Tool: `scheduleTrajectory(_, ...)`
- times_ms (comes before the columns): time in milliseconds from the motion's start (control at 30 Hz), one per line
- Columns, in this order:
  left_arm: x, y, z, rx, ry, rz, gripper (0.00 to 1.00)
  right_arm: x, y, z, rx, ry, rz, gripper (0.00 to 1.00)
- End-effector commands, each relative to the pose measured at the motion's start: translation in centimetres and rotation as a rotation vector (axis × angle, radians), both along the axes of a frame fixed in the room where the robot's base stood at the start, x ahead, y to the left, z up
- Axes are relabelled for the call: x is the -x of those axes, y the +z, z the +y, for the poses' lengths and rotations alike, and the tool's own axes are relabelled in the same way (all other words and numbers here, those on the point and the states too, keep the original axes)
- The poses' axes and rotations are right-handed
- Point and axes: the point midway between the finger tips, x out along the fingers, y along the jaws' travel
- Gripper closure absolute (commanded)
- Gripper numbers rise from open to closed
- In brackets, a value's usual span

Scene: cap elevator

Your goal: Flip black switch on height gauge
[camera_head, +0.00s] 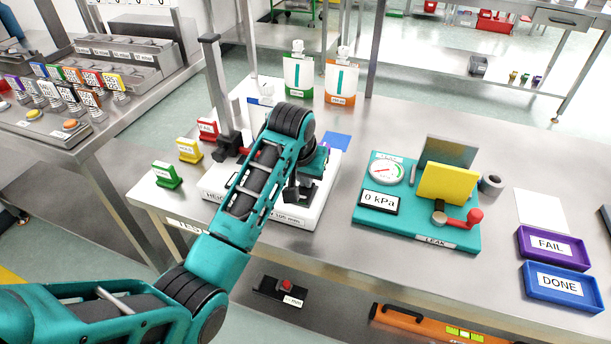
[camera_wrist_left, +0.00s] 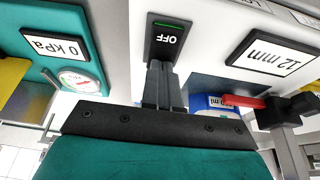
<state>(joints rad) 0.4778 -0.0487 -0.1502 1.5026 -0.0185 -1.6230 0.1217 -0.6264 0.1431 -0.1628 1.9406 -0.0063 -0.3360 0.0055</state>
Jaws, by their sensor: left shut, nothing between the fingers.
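The height gauge has a white base (camera_head: 310,212) and a tall grey post (camera_head: 214,85), partly hidden behind my left arm in the head view. In the left wrist view, the black switch (camera_wrist_left: 165,38) on the white base reads OFF and has a green line. My left gripper (camera_wrist_left: 160,68) is shut and empty, its fingertips at the switch's near edge. I cannot tell whether they touch it. In the head view the left gripper (camera_head: 299,193) is over the right part of the base. A display (camera_wrist_left: 276,53) reads 12 mm. My right gripper is not in view.
A teal leak tester (camera_head: 375,232) with a yellow block stands to the right. Red, yellow and green signs (camera_head: 166,176) stand left of the gauge. Purple FAIL (camera_head: 552,247) and blue DONE trays lie at the far right. Two pouches (camera_head: 340,82) stand behind.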

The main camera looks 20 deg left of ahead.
Motion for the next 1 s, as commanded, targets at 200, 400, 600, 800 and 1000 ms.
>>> scheduleTrajectory(200,-0.9,-0.2,0.0,0.000,0.000,0.001,1.00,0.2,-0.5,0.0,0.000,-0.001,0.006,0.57)
scheduleTrajectory(400,-0.8,-0.2,0.0,0.000,0.000,0.001,1.00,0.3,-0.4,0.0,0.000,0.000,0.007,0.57)
scheduleTrajectory(600,0.0,0.0,0.0,0.000,0.000,0.000,1.00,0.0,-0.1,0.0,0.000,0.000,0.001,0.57)
scheduleTrajectory(800,0.7,0.1,0.1,0.000,0.000,0.001,1.00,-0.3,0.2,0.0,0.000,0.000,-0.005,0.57)
scheduleTrajectory(1000,0.7,0.0,0.1,-0.001,0.000,0.001,1.00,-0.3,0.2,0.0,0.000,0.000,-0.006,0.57)
